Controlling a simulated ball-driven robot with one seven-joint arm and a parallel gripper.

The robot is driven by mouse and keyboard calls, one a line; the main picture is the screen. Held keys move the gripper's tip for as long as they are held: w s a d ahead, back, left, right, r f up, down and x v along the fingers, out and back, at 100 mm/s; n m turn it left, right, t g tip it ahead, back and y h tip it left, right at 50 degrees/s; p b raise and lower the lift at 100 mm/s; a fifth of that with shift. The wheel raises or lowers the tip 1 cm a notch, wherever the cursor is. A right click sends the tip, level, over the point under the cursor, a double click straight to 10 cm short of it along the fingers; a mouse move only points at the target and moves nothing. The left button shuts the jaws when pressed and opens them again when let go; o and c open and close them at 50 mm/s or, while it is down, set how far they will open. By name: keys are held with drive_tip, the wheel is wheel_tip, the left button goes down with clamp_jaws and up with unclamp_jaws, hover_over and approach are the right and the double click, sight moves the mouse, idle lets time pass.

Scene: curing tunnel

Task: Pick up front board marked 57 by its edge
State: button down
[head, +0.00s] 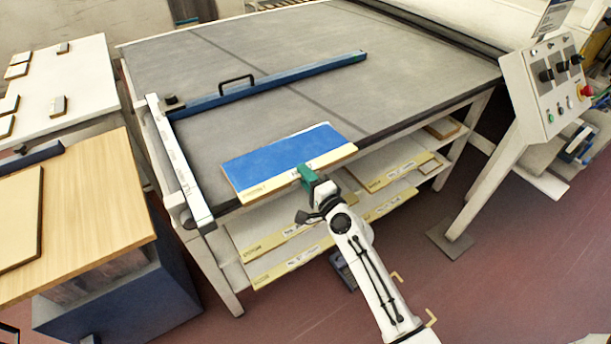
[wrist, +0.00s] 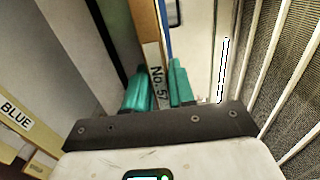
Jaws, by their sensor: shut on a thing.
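The board marked 57 (head: 277,157) has a blue top face with a pale yellow strip along its front edge. It lies about level at the front edge of the grey table in the head view; I cannot tell whether it touches the table. My gripper (head: 306,178) is shut on the middle of its front edge. In the wrist view the green fingers of my gripper (wrist: 158,88) stand either side of the board's edge (wrist: 152,45), where a label reads "No. 57". The fingertips are partly hidden by the board in the head view.
The grey table (head: 400,75) carries a blue bar (head: 290,78) with a black handle. Shelves below hold several labelled boards (head: 290,262). A control box (head: 548,85) on a leg stands right. A wooden bench (head: 90,210) stands left. Red floor is clear at front right.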

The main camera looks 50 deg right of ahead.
idle(0.7)
wheel_tip(320, 180, up, 3)
drive_tip(key=p, duration=0.3)
drive_tip(key=shift+r, duration=0.2)
drive_tip(key=shift+f, duration=0.15)
